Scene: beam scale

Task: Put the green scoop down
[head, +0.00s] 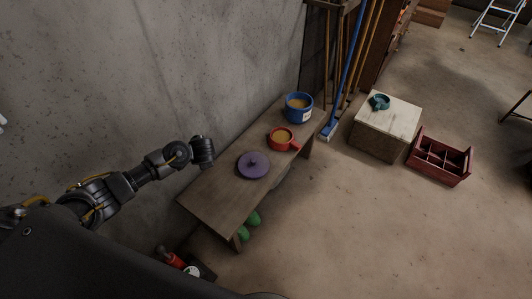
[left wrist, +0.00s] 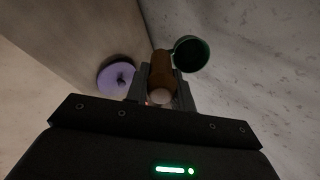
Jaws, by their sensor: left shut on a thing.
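My left gripper (left wrist: 160,78) is shut on the brown handle of the green scoop. The scoop's dark green round cup (left wrist: 191,54) sticks out beyond the fingers, to the right in the left wrist view. In the head view my left gripper (head: 205,152) is beside the back left part of the wooden bench (head: 215,194), near the concrete wall. The scoop cannot be made out in the head view. My right gripper is in neither view.
A purple lid (head: 253,165), a red pot (head: 281,138) and a blue pot (head: 298,108) stand on the bench. The bench's front left end is bare. A teal object (head: 380,102) sits on a wooden box (head: 388,122), with a red divided crate (head: 439,159) to its right.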

